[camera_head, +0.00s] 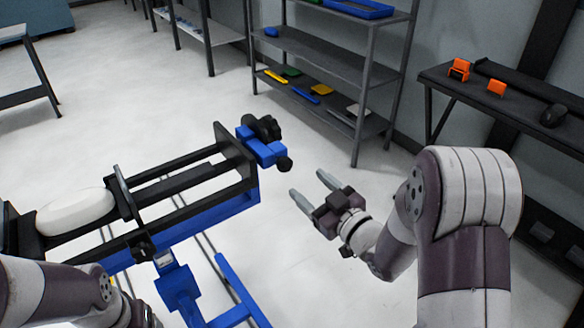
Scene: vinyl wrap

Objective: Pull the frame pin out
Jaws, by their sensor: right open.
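The blue and black frame (215,205) stands at left centre. At its right end is a blue block (262,150) with black knobs. A black round knob (284,163) sticks out on the block's right side; I cannot tell for sure whether this is the frame pin. My right gripper (308,183) is open and empty, to the right of and slightly below this knob, apart from it, its two grey fingers pointing up and left. My left arm comes in at the bottom left below the frame; its fingers are not in view.
A white rounded object (76,211) lies in the frame's left part. Blue legs (235,288) spread below. A shelf rack (330,62) with coloured items stands behind, and a dark bench (515,98) with orange items at right. Floor between frame and rack is clear.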

